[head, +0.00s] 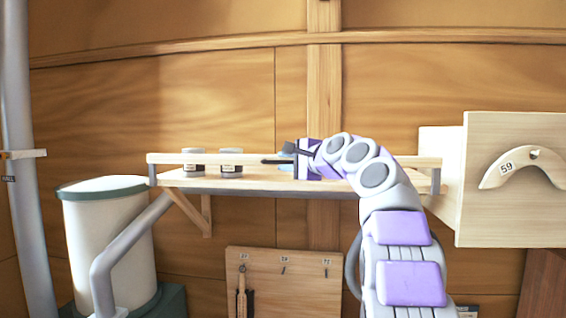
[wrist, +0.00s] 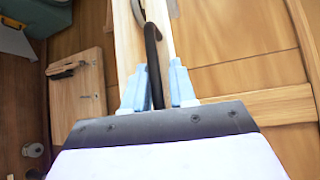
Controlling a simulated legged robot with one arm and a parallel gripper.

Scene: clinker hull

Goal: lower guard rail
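The guard rail (head: 215,158) is a pale wooden bar along the front of the wall shelf (head: 240,184). It is level and raised above the shelf board, with a grey bracket at each end. My gripper (head: 284,156) reaches in from the right at the rail's middle, overlapping it in the head view. Dark parts at its tip lie across and just above the rail. In the wrist view my gripper (wrist: 157,88) shows two light blue pieces with a dark bar between them, over pale wood. I cannot tell whether it grips the rail.
A box (head: 515,215) marked 59 stands at right, a white bin (head: 110,245) at left. A tool board (head: 290,280) hangs below the shelf.

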